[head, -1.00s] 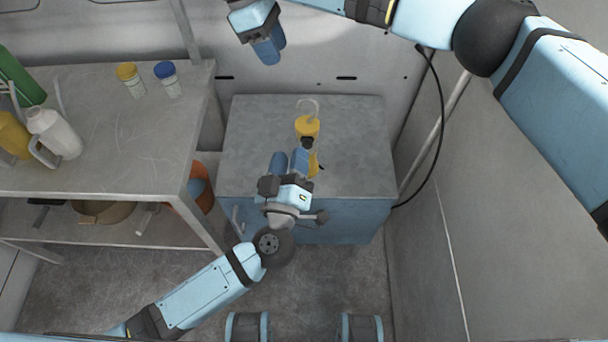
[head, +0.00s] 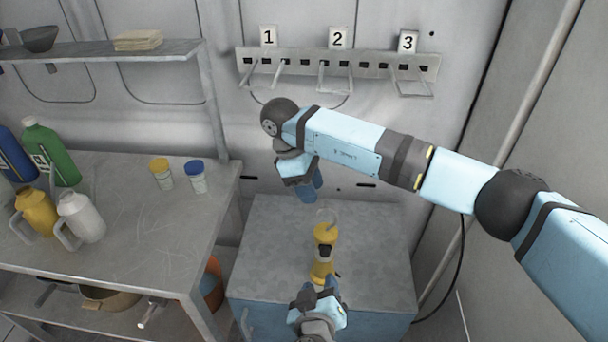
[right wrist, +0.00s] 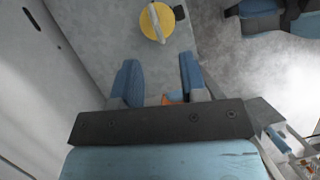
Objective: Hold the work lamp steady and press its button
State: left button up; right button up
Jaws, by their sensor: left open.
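The work lamp (head: 323,262) stands upright on the grey-topped blue cabinet, yellow with a dark part on its body and a pale hook on top. Its yellow top and hook also show in the right wrist view (right wrist: 156,21), beyond the fingers. I cannot make out its button. My left gripper (head: 319,287) is open at the near side of the lamp, low down; whether it touches the lamp I cannot tell. My right gripper (head: 311,192) hangs behind and above the lamp, apart from it. In the right wrist view its blue fingers (right wrist: 160,80) are spread and empty.
The cabinet top (head: 375,235) is otherwise clear. A workbench (head: 130,230) at left holds a white jug (head: 82,218), a yellow jug (head: 37,211), a green bottle (head: 52,153) and two small capped jars (head: 196,177). A numbered hook rail (head: 340,65) is on the back wall.

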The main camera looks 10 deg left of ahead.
aim_at(320, 210)
jog(key=x, duration=0.6)
jog(key=shift+d+f, duration=0.1)
jog(key=shift+f, duration=0.15)
grip_shut()
pick_arm(q)
grip_shut()
pick_arm(e)
jog(key=shift+s, duration=0.1)
dwell(1.2)
